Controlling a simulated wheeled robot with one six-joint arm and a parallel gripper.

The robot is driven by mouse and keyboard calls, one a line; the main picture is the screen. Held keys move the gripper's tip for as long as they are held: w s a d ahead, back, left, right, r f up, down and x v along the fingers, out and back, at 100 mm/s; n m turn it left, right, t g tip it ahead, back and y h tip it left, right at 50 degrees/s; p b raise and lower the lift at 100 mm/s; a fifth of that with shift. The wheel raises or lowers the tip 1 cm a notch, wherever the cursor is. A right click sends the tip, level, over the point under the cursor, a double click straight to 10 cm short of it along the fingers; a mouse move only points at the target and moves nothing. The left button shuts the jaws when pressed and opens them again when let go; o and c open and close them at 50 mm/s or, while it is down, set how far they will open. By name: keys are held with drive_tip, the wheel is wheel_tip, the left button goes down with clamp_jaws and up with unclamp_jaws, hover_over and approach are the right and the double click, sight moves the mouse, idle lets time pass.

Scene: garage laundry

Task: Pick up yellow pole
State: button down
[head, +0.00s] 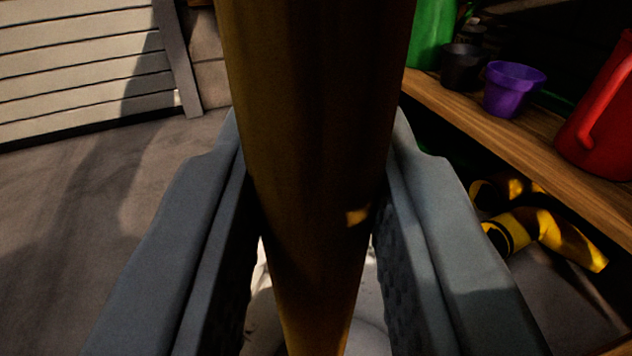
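The yellow pole (318,150) looks dark brownish gold in shadow. It runs from the top edge to the bottom edge through the middle of the view, wide at the top and narrower below. My gripper (318,150) has one grey finger on each side of the pole. Both inner pads meet the pole's sides, with no gap seen at the contact, so it looks shut on the pole. Lower down, narrow light gaps show between the pole and the pads. Both ends of the pole are out of view or hidden.
At right, a wooden shelf (470,103) holds a purple pot (511,90), a black pot (461,68), a green container (431,35) and a red can (602,120). Yellow-and-black items (540,236) lie below it. A panelled door (80,60) stands at left, with open floor (90,210) before it.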

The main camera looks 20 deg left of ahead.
wheel_tip(320, 180, up, 8)
drive_tip(key=shift+r, duration=0.15)
idle(0.3)
drive_tip(key=shift+r, duration=0.15)
drive_tip(key=shift+r, duration=1.95)
drive_tip(key=shift+r, duration=1.9)
drive_tip(key=shift+r, duration=2)
